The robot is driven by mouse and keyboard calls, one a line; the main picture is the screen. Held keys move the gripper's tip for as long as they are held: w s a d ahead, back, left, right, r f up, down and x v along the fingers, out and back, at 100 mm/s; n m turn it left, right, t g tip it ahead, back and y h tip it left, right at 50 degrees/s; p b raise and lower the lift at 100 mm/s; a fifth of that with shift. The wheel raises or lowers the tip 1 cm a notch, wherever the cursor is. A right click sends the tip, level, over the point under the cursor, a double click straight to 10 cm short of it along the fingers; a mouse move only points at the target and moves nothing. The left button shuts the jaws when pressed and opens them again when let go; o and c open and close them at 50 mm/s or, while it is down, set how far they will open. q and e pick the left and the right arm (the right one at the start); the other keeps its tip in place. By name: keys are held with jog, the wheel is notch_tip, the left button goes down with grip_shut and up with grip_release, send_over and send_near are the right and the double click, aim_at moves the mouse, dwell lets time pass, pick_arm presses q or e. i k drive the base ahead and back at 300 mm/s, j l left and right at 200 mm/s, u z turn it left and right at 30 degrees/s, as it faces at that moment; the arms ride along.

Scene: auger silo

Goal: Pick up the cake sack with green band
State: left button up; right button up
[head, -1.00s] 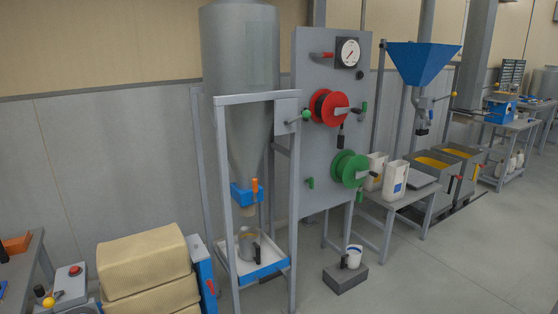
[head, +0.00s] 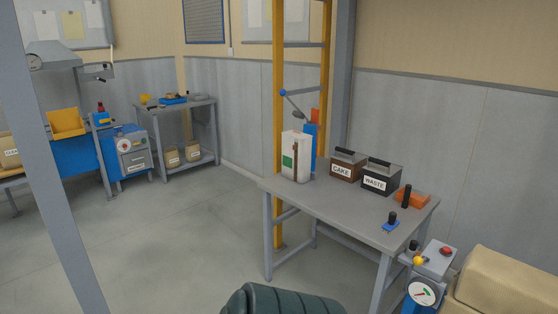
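A white upright sack-like container (head: 291,156) with a green patch on its front stands on the far left end of the grey table (head: 350,211) in the head view. A brown upright strip shows at its right side. It is the only thing with green on white that I see on this table. Whether the green runs around it as a band is not clear. Neither of my grippers is in view.
A brown box marked CAKE (head: 345,166), a dark box marked WASTE (head: 379,178) and an orange block (head: 413,198) share the table. A yellow ladder-like frame (head: 280,110) stands behind. A dark green ribbed body (head: 282,301) is at the bottom edge. Floor left of the table is clear.

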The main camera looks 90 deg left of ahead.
aim_at(296, 145)
jog(key=u, duration=2.7)
jog(key=i+j+z, duration=0.1)
jog(key=z, duration=0.3)
jog(key=i+j+z, duration=0.15)
jog(key=z, duration=0.2)
jog(key=i+j+z, duration=0.3)
jog(key=i+j, duration=0.15)
jog(key=j, duration=0.2)
jog(key=i+j+z, duration=0.15)
jog(key=j, duration=0.25)
jog(key=i+j, duration=0.2)
jog(key=j, duration=0.2)
jog(key=i+j, duration=0.2)
jog(key=j, duration=0.15)
jog(key=i+j, duration=0.2)
jog(key=j, duration=0.2)
jog(key=i+j, duration=0.2)
jog(key=j, duration=0.15)
jog(key=i+j+z, duration=0.1)
jog(key=j, duration=0.3)
jog(key=i+j, duration=0.3)
jog(key=j, duration=0.1)
